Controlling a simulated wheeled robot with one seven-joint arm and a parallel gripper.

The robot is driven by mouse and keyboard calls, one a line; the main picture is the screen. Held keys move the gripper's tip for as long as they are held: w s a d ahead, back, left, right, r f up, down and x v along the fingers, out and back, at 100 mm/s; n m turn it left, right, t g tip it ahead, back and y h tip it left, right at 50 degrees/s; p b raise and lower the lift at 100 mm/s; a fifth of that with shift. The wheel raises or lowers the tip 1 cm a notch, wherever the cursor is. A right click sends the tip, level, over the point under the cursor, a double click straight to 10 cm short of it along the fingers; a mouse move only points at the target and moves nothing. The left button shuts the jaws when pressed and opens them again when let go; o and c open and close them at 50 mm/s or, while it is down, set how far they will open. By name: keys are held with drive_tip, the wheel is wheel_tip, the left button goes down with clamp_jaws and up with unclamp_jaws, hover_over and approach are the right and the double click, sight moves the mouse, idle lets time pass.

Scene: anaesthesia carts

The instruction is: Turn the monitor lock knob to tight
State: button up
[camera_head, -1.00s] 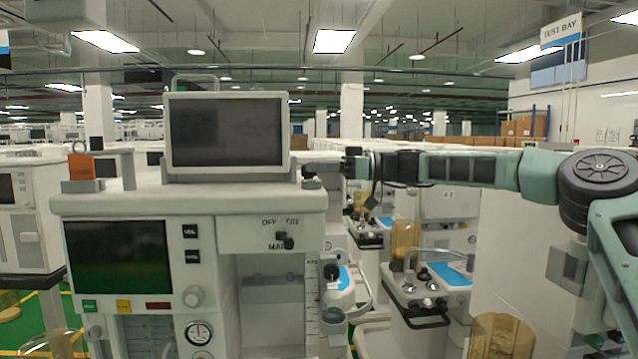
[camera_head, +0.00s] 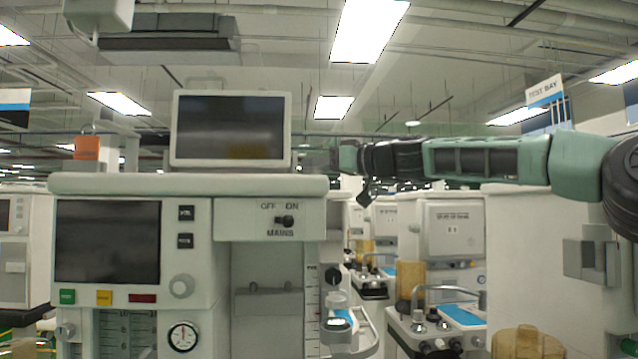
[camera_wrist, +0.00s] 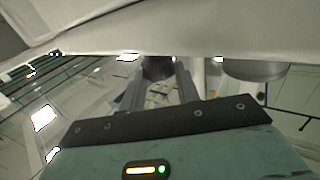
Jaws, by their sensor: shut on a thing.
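The monitor (camera_head: 228,128) with a dark screen and pale frame stands on top of the anaesthesia cart (camera_head: 265,218). My gripper (camera_wrist: 158,84) reaches in from the right at the monitor's lower right side, level with the cart top. In the wrist view its two dark fingers are closed around a dark round knob (camera_wrist: 158,67), which I take to be the monitor lock knob. The knob is mostly hidden between the fingers and under a pale edge. Its turn angle and any tight mark cannot be seen. The head view does not show the knob clearly.
An orange block (camera_head: 87,148) stands at the cart's left top. A mains switch (camera_head: 285,221) is on the cart front. Other carts stand behind, right.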

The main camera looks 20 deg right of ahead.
drive_tip(key=shift+m+t+h+b, duration=0.4)
drive_tip(key=shift+m+h+b, duration=0.1)
drive_tip(key=shift+b, duration=0.05)
drive_tip(key=o, duration=1)
drive_tip(key=shift+s, duration=0.1)
drive_tip(key=shift+a, duration=0.1)
drive_tip(key=shift+r+p, duration=0.15)
drive_tip(key=shift+p, duration=0.2)
drive_tip(key=shift+r+n+g+y+p, duration=0.2)
drive_tip(key=shift+n+g+y+p, duration=0.35)
drive_tip(key=shift+p, duration=0.55)
drive_tip(key=g+p, duration=0.1)
drive_tip(key=p, duration=0.1)
drive_tip(key=n+y+p, duration=0.1)
drive_tip(key=shift+w+d+n+g+y+p, duration=0.2)
drive_tip(key=shift+w+n+g+y+p, duration=0.05)
drive_tip(key=shift+g+p, duration=0.15)
drive_tip(key=n+g+p, duration=0.1)
drive_tip(key=p, duration=0.2)
drive_tip(key=n+g+y+p, duration=0.1)
drive_tip(key=p, duration=0.2)
drive_tip(key=g+y+p, duration=0.1)
drive_tip(key=g+p, duration=0.1)
drive_tip(key=p, duration=0.1)
drive_tip(key=shift+w+d+n+p, duration=0.15)
drive_tip(key=shift+w+n+p, duration=0.15)
drive_tip(key=shift+n, duration=0.1)
